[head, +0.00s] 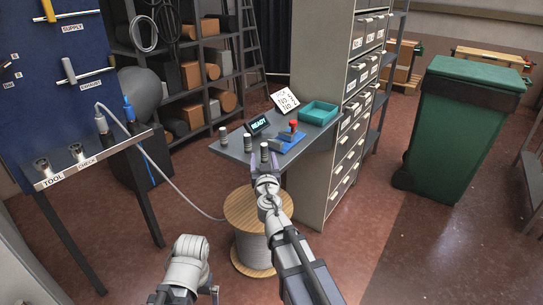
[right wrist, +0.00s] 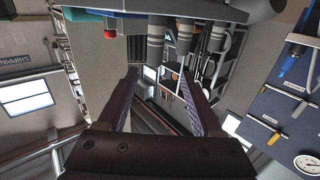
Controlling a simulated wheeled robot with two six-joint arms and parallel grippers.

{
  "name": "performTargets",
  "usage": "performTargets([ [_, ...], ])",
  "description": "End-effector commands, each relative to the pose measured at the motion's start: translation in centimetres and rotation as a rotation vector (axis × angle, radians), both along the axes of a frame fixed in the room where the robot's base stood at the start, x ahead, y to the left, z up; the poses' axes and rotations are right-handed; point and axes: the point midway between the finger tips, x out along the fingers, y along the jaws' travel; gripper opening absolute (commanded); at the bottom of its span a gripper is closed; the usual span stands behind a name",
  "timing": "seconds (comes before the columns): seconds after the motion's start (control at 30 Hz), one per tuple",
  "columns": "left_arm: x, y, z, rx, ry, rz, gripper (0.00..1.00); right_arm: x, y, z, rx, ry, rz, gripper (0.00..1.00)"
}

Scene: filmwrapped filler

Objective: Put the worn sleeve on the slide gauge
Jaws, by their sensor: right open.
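Three small grey cylindrical sleeves stand upright on the small grey table (head: 236,158): a left one (head: 223,136), a middle one (head: 248,142) and a front one (head: 264,151). I cannot tell which is worn. The slide gauge (head: 286,139) appears to be the blue device with a red knob, to their right. My right gripper (head: 265,163) is open and empty at the table's front edge, close to the front sleeve. In the right wrist view, its fingers (right wrist: 160,80) are spread, with the sleeves (right wrist: 184,36) beyond them.
A READY display (head: 259,124), a printed card (head: 284,98) and a teal tray (head: 319,113) are at the table's back. A drawer cabinet (head: 335,100) stands close right. A wooden cable reel (head: 240,212) is below. A tool board (head: 50,90) is left.

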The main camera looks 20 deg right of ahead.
Motion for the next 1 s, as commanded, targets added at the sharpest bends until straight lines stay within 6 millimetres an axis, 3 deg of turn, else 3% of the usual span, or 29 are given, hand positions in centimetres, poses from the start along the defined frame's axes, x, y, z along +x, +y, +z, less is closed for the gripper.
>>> performTargets([
  [0.27, 0.0, 0.0, 0.0, 0.0, 0.0, 0.0, 1.0, 2.5, -0.5, 0.0, 0.0, 0.0, -0.002, 0.67],
  [0.57, 0.0, 0.0, 0.1, 0.0, 0.0, 0.0, 1.0, 3.5, -1.1, 0.1, 0.0, 0.0, -0.004, 0.67],
  [0.83, 0.0, 0.0, 0.2, 0.0, 0.0, 0.0, 1.0, 7.2, -2.3, 0.2, 0.0, 0.0, -0.003, 0.67],
  [1.0, 0.0, 0.0, 0.2, 0.0, 0.0, 0.0, 1.0, 7.5, -2.4, 0.2, 0.0, 0.0, -0.003, 0.67],
])
